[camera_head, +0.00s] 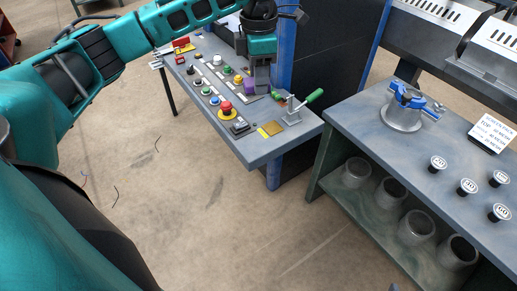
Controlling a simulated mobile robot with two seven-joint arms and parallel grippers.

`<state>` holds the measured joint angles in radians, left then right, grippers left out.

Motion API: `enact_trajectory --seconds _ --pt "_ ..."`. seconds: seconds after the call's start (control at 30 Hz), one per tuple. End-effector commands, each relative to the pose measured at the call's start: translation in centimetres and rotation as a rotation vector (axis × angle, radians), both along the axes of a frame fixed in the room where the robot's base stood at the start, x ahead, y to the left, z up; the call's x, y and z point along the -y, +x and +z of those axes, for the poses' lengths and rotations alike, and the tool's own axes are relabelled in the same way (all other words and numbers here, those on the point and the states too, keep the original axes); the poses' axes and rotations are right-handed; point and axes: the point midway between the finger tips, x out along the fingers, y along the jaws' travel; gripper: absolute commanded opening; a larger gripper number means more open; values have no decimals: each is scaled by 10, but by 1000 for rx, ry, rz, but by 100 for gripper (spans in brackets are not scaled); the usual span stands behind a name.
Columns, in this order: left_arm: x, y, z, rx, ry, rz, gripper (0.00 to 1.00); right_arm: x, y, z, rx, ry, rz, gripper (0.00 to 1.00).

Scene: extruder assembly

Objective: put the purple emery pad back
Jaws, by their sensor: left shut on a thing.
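The purple emery pad (249,86) shows as a small purple patch at the fingers of my left gripper (262,88), over the back right part of the control table (262,151). My left gripper points down and is shut on the pad. The fingers hide part of the pad, and I cannot tell whether its underside touches the table top. My right gripper is not in view.
The table carries several coloured buttons, a red mushroom button (225,107), a yellow block (271,129) and a green-handled toggle clamp (293,110). A blue post (286,45) stands close behind. A right-hand bench (375,125) holds a blue-handled part (403,108).

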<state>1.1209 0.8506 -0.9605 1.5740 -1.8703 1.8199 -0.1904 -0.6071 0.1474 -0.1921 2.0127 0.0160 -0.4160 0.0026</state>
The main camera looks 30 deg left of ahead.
Motion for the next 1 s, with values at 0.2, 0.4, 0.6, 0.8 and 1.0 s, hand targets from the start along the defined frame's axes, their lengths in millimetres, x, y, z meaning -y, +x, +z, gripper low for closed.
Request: enact_trajectory --seconds 0.2,0.4,0.6,0.8,1.0 --pt "0 -2 -55 -7 1 1 11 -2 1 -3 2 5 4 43" --pt "0 -1 -109 -6 1 0 11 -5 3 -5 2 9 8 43" --pt "0 -1 -145 -4 1 0 11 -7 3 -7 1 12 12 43" --pt "0 0 -157 -2 1 0 11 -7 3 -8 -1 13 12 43" --pt "1 -1 -187 -5 1 1 11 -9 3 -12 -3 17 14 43"
